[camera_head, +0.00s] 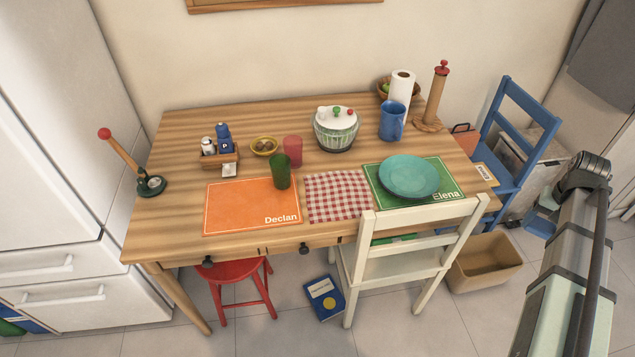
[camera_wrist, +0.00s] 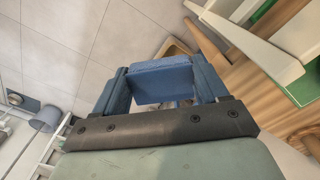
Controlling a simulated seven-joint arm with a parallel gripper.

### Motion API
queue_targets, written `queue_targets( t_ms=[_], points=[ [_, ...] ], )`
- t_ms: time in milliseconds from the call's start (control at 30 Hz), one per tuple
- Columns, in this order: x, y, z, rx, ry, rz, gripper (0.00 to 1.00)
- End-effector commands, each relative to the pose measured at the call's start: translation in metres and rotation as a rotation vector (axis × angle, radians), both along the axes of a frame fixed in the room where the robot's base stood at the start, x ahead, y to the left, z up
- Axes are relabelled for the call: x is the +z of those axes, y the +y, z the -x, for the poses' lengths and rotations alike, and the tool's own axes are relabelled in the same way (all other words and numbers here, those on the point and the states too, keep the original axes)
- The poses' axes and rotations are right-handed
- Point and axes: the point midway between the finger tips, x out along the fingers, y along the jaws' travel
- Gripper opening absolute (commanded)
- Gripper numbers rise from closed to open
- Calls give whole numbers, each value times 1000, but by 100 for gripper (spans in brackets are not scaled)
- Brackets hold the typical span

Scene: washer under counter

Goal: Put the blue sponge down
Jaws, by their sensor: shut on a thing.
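The blue sponge (camera_wrist: 165,82) shows in the wrist view as a plain blue block. My gripper (camera_wrist: 160,70) is shut on it, with one finger on each side. The sponge is held above the tiled floor, and its underside is hidden. In the head view my arm rises at the right, beside the table. A small blue patch (camera_head: 541,222) shows left of the arm there; I cannot tell whether it is the sponge.
The wooden table (camera_head: 180,150) holds placemats, a teal plate (camera_head: 409,176), cups and a blue mug (camera_head: 392,120). A white chair (camera_head: 405,265), a blue chair (camera_head: 512,125) and a tan bin (camera_head: 485,265) stand near my arm. A red stool (camera_head: 235,272) is further left.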

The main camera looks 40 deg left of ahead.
Motion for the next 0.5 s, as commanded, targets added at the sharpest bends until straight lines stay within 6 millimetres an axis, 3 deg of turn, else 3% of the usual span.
queue_targets(
  t_ms=[33,200,500],
  points=[
    [4,9,-28,-1,-1,0,45],
    [20,51,-87,-8,-1,0,45],
    [55,155,-159,4,0,0,45]
  ],
)
